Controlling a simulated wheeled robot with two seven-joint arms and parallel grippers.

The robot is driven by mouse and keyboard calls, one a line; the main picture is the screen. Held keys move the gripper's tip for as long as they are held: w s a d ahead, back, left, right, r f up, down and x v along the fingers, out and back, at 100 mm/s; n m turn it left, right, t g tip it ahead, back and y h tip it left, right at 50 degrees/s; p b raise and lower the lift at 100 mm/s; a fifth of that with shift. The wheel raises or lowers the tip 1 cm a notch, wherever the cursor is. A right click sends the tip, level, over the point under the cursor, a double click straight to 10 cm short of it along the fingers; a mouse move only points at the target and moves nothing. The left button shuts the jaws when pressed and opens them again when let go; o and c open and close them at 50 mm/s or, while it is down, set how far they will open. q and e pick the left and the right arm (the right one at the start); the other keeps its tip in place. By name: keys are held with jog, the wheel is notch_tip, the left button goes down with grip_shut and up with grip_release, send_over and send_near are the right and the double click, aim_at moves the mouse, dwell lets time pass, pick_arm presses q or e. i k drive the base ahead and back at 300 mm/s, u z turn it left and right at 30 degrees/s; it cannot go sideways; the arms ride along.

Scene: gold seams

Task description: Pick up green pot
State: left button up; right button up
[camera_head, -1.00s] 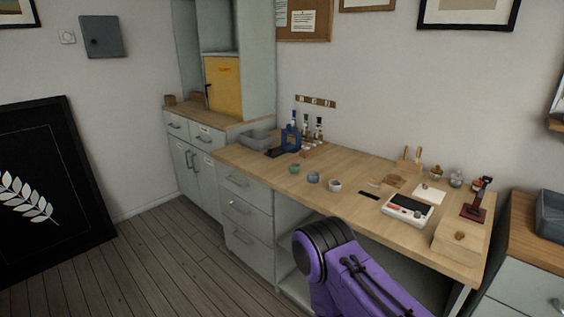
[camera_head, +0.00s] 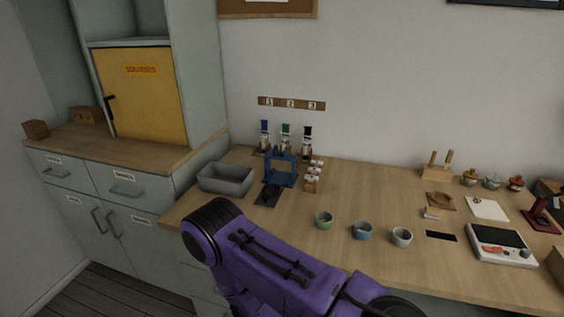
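The green pot (camera_head: 324,220) is a small pale-green cup standing upright on the wooden workbench (camera_head: 300,235), near its front edge. It is the leftmost of three small pots in a row. A purple arm link of mine reaches up from the bottom in front of the bench, just left of and nearer than the green pot. Neither of my grippers is in view, and nothing is seen touching the pot.
A blue pot (camera_head: 363,230) and a white-grey pot (camera_head: 401,237) stand to the right. Behind are a blue press (camera_head: 281,170), a grey bin (camera_head: 226,179) and bottles (camera_head: 286,137). A white scale (camera_head: 501,245) sits at right.

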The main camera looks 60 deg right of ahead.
aim_at(323, 220)
jog(key=i, duration=0.55)
jog(key=z, duration=2.85)
